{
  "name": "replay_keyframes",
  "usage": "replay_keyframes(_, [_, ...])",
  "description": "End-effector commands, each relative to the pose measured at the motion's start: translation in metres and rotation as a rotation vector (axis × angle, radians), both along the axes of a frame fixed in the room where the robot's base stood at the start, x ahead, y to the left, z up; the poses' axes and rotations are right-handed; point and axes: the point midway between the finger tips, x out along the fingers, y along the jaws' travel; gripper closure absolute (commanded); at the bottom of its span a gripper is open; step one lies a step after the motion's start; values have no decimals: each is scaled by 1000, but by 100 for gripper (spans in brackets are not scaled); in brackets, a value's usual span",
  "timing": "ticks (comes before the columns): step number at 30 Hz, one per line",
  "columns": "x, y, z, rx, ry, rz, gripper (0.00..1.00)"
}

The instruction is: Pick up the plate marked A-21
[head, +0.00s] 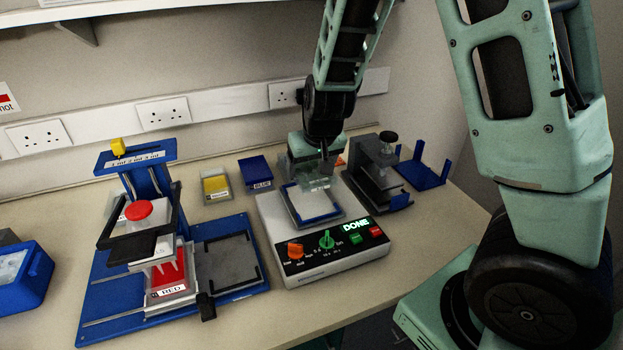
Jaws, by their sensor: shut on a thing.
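A clear plate (299,206) sits on top of the white machine (268,213), whose display reads DONE. No A-21 marking is readable on it from here. My gripper (318,183) reaches down from above and is shut on the far side of this plate. The fingertips are small and partly merge with the plate's edge. I cannot tell whether the plate is lifted clear of the machine's top.
A blue pipetting stand (92,300) with a red-labelled reservoir (167,280) stands at left. Yellow (215,186) and blue (256,171) boxes stand behind. A dark grey device (376,172) and blue holder (420,173) stand close on the right. The front bench strip is clear.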

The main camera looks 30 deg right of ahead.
Motion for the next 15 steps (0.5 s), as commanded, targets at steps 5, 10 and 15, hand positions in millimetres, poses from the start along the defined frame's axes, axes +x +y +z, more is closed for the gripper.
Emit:
replay_keyframes(5, [0,0,20,0,0,1,49])
replay_keyframes(10, [0,0,23,-1,1,0,49])
replay_keyframes(15, [0,0,22,-1,1,0,49])
